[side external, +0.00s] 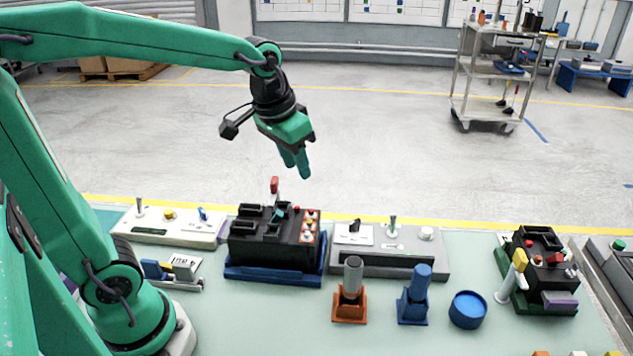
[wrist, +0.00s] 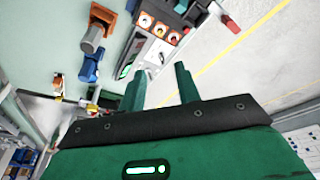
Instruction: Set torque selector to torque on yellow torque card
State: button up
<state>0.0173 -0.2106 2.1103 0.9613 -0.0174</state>
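My gripper (side external: 303,172) hangs in the air above and behind the left black unit (side external: 270,245), apart from everything. In the wrist view its two green fingers (wrist: 160,84) stand apart with nothing between them, so it is open. The black unit sits in a blue tray and carries a red-topped lever, a teal part and a panel of several round dials (side external: 309,225); these dials also show in the wrist view (wrist: 160,30). I cannot tell which control is the torque selector.
A white panel (side external: 150,228) and a grey panel (side external: 375,262) flank the unit. In front stand an orange holder (side external: 350,306), a blue holder (side external: 412,308) and a blue round container (side external: 468,310). Another black unit (side external: 545,258) is at the right. Air around my gripper is clear.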

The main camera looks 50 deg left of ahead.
jog(key=w+f+g, duration=0.1)
jog(key=w+f, duration=0.3)
jog(key=w, duration=0.4)
jog(key=g, duration=0.2)
send_near(355, 221)
jog(key=shift+s+f, duration=0.15)
jog(key=shift+w+f, duration=0.25)
jog(key=shift+f, duration=0.1)
jog(key=shift+f, duration=3.9)
grip_shut()
